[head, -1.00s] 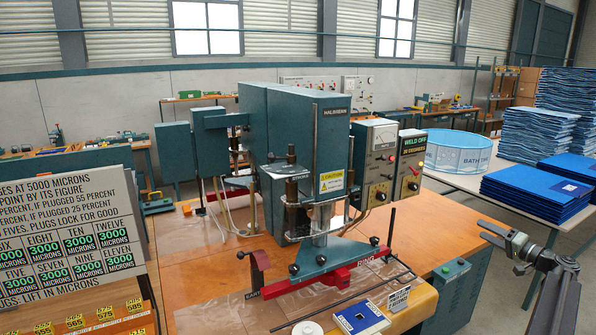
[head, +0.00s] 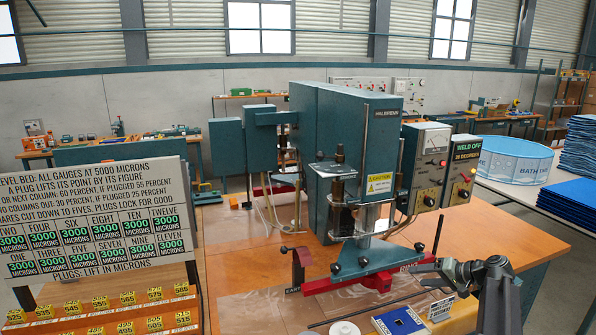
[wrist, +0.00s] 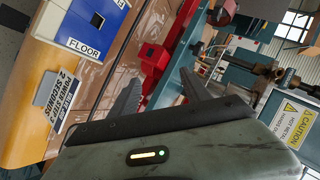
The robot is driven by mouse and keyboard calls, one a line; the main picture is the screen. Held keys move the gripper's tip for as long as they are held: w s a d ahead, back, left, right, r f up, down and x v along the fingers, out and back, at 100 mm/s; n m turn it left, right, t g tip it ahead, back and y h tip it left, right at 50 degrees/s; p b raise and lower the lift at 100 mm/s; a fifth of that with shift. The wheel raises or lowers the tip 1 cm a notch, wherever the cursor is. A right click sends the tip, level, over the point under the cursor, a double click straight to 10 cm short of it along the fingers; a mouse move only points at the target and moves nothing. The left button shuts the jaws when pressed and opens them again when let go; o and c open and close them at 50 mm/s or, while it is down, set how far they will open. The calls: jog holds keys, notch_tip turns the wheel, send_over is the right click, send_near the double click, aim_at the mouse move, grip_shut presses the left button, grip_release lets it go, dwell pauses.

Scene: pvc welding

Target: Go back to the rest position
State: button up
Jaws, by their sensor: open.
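My gripper (head: 445,271) is raised at the right in the head view, in front of the welding machine's bench. In the wrist view its two dark fingers (wrist: 160,95) stand apart with nothing between them. The teal welding machine (head: 345,140) stands on the orange bench, with a red bar (head: 330,282) across its base. The blue and white box marked FLOOR (wrist: 88,25) shows beyond the fingers at the upper left; it also lies at the bench's front edge in the head view (head: 400,322).
A gauge board (head: 95,220) with a rack of yellow tags (head: 100,310) stands at the left. A round blue bath tub (head: 515,160) and blue stacks (head: 580,150) are on a table at the right. A white disc (head: 343,328) lies near the bench front.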

jog(key=s+a+f+n+g+h, duration=0.1)
jog(key=s+a+f+g, duration=0.15)
jog(key=a, duration=0.55)
jog(key=s+a+f+n+g, duration=0.1)
jog(key=s+a+f+g, duration=0.15)
jog(key=a, duration=0.55)
jog(key=s+a+f+n+g+h, duration=0.1)
jog(key=s+a+f+h, duration=0.1)
jog(key=s+a, duration=0.4)
jog(key=s+a+f+n+g+h, duration=0.1)
jog(key=s+a+f+g+h, duration=0.1)
jog(key=s+a, duration=0.5)
jog(key=shift+s+a+f+g+h, duration=0.15)
jog(key=shift+a+f+g+h, duration=0.15)
jog(key=shift+a+f+h, duration=0.55)
jog(key=shift+d+h, duration=0.2)
jog(key=shift+h, duration=0.15)
jog(key=shift+c, duration=0.4)
